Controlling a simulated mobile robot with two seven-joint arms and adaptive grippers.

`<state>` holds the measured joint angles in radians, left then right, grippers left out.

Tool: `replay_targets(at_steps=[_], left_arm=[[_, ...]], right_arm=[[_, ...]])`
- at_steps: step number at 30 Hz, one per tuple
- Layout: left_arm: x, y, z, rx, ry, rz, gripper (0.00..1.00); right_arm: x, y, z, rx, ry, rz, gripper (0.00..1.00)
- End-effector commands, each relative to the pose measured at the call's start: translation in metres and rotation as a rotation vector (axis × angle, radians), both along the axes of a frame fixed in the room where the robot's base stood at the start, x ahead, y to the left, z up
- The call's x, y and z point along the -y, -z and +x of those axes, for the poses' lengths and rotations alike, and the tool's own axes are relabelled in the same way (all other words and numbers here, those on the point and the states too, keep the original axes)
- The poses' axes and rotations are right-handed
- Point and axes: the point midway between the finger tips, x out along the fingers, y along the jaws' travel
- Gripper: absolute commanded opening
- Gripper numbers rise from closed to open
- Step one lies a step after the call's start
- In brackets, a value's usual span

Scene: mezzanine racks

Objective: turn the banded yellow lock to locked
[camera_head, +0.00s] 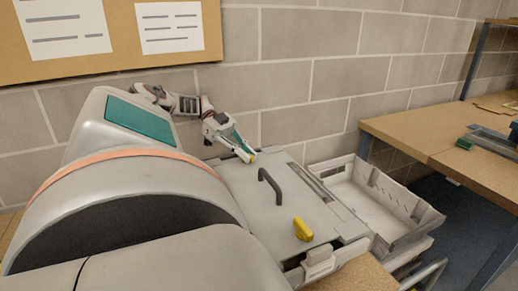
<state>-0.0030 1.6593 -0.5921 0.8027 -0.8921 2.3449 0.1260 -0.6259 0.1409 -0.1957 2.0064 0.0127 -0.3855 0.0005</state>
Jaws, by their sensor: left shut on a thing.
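A flat grey panel (240,182) with a dark arched handle (270,187) lies in the middle. My left gripper (247,154) is at the panel's far edge, shut on a small yellow lock (251,158). The gripper covers most of this lock, so I cannot tell its band or exact turn. A second yellow lock (303,229) stands uncovered near the panel's front right part; I make out no band on it. My right gripper is not in view.
An open grey tray (425,222) stands right of the panel. A wooden bench (410,130) is at the right, with a small green block (464,143) on it. A block wall (330,85) rises close behind. A large pale rounded body hides the left side.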

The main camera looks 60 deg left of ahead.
Motion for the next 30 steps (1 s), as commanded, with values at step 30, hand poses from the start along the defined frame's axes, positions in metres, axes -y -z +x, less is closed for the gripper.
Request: replay_targets(at_steps=[30], left_arm=[[-0.004,0.001,-0.021,-0.002,0.035,0.003,0.28]], right_arm=[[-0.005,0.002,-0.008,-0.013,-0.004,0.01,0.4]])
